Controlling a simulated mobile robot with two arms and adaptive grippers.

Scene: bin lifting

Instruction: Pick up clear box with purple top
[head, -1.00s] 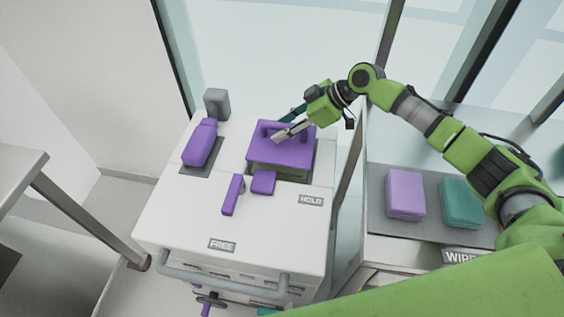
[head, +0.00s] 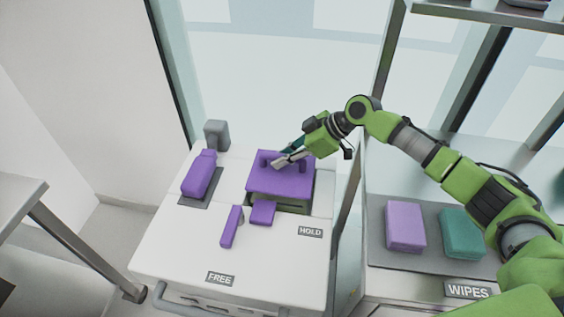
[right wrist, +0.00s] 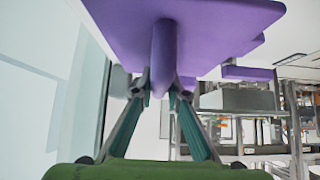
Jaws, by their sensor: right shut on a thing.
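The box with the purple top (head: 290,187) is at the back right of the white cart top. A strip of its clear, greyish body shows under the lid; the rest is hidden. My right gripper (head: 279,161) reaches in from the right and is shut on the raised purple handle of the lid. In the right wrist view, the fingertips (right wrist: 160,88) close on the handle (right wrist: 163,58), with the lid's purple surface (right wrist: 215,25) behind it. I cannot tell whether the box is clear of the cart. My left gripper is not in view.
A side counter holds lilac (head: 405,225) and teal (head: 461,232) packs. Its glass edge stands close right of the box.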

